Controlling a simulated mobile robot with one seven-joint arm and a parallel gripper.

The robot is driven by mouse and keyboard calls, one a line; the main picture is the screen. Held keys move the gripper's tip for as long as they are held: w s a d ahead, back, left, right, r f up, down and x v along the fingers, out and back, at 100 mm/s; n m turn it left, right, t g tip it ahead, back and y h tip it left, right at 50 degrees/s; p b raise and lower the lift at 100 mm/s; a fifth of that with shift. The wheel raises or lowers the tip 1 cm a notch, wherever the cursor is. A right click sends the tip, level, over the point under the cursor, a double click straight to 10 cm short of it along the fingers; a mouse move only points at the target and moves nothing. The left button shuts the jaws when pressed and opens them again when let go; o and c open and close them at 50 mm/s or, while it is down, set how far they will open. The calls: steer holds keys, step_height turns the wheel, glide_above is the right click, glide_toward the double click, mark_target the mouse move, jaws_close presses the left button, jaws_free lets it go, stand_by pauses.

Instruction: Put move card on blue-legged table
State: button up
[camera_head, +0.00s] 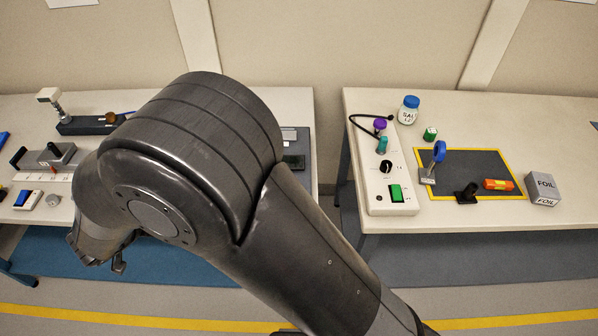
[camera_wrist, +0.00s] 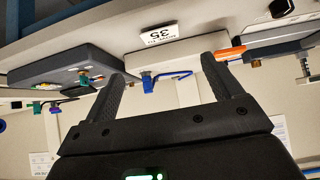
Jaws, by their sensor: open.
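My gripper (camera_wrist: 163,70) is open, with nothing between its two fingers in the wrist view. In the head view my gripper (camera_head: 95,255) hangs low at the left, in front of the left table (camera_head: 300,105), partly hidden by my arm. A white card or label (camera_wrist: 170,37) with black upside-down print shows beyond the fingertips; I cannot tell whether it is the move card. No card is clear in the head view. The left table has a blue leg (camera_head: 20,276). The right table (camera_head: 450,215) has a blue-grey leg (camera_head: 368,246), so which is the blue-legged table is uncertain.
The right table carries a white switch box (camera_head: 388,175), a blue-lidded jar (camera_head: 408,110), a yellow-edged dark mat (camera_head: 470,160) and a foil box (camera_head: 543,188). The left table holds a dark rail (camera_head: 90,125) and small instruments. A gap separates the tables.

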steer(key=w+d+r+g+h, duration=0.1)
steer(key=w+d+r, duration=0.3)
steer(key=d, duration=0.6)
steer(key=w+d+r+m+g+h, duration=0.1)
steer(key=d+r, duration=0.5)
steer(key=d, duration=0.3)
steer(key=w+d+r+g+h, duration=0.1)
steer(key=w+d+r, duration=0.25)
steer(key=d, duration=0.65)
steer(key=s+d+r+y, duration=0.1)
steer(key=s+d+r, duration=0.2)
steer(key=s+d, duration=0.4)
steer(key=s+d+r+n+y, duration=0.1)
steer(key=s+d+r+y, duration=0.1)
steer(key=s+d, duration=0.6)
steer(key=d+r, duration=0.1)
steer(key=d, duration=0.5)
steer(key=shift+s+r, duration=0.25)
steer(key=shift+r, duration=0.15)
